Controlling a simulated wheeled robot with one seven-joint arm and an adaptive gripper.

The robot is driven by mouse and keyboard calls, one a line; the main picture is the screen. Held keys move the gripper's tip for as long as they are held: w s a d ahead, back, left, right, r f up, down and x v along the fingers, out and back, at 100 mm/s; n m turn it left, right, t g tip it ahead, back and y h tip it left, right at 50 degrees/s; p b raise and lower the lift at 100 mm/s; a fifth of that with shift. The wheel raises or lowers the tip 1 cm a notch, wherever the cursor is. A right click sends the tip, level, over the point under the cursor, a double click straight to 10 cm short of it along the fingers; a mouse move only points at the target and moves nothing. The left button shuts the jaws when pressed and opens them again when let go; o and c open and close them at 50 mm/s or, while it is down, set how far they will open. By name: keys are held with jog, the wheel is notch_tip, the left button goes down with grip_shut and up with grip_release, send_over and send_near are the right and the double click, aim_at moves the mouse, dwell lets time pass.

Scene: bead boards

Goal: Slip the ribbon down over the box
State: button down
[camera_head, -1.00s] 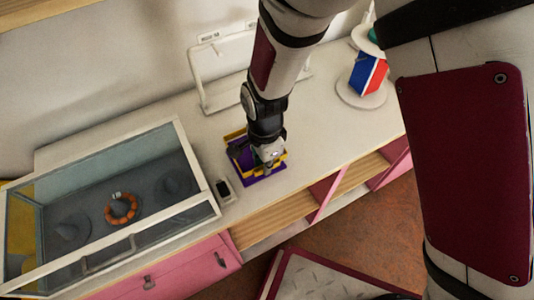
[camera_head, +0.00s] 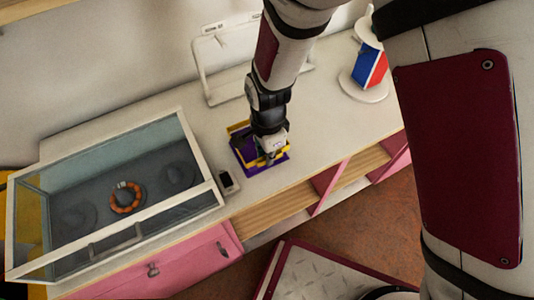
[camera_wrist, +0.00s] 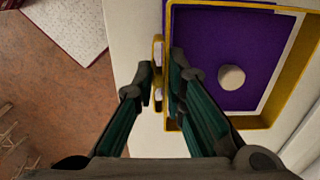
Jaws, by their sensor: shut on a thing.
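The ribbon is a stiff yellow square band (camera_wrist: 286,72) that fills the right half of the wrist view. Inside its outline is the purple box (camera_wrist: 205,45), seen from above, with a pale round knob on top. Purple also shows past the band's far edge. My gripper (camera_wrist: 163,68) is shut on the band's left side, where a small yellow piece sits between the fingertips. In the head view my gripper (camera_head: 270,152) points down at the purple and yellow pieces and partly hides them. I cannot tell how far down the band sits on the box.
A glass-lidded case (camera_head: 203,192) with an orange bead ring (camera_head: 125,209) stands at the left. A small dark-topped object (camera_head: 228,182) lies close beside the box. A red, white and blue piece (camera_head: 368,68) stands on a round base at the right. The counter's front edge is near.

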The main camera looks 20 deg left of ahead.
dwell(0.3)
jog(key=c, duration=1.2)
grip_release()
jog(key=shift+o, duration=0.2)
jog(key=shift+r+p, duration=1.55)
jog(key=shift+r, duration=2.45)
